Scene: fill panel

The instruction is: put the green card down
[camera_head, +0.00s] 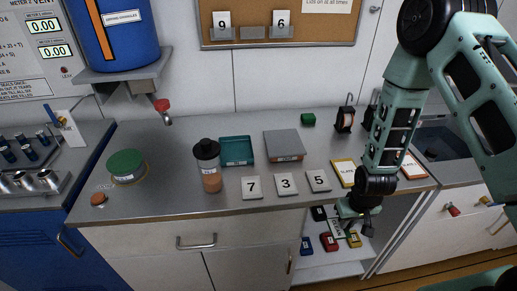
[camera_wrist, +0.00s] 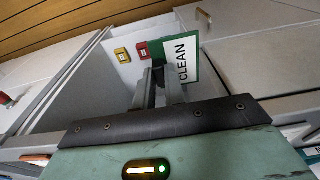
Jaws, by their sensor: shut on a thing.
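The green card (camera_wrist: 182,58) is white with a green border and reads "CLEAN". In the wrist view it is between the fingers of my gripper (camera_wrist: 160,85), which is shut on it. In the head view my gripper (camera_head: 364,222) is in front of the counter's front edge, over an open white compartment. The card (camera_head: 336,228) shows there only in part, beside the fingers. I cannot tell whether its lower edge touches anything.
The open compartment holds small blue (camera_head: 307,246), red (camera_head: 329,242) and yellow (camera_head: 354,240) items. On the counter (camera_head: 150,204) are number tiles (camera_head: 286,184), a yellow-edged card (camera_head: 344,172), an orange-edged card (camera_head: 412,166), a bottle (camera_head: 207,164) and a teal tray (camera_head: 237,151).

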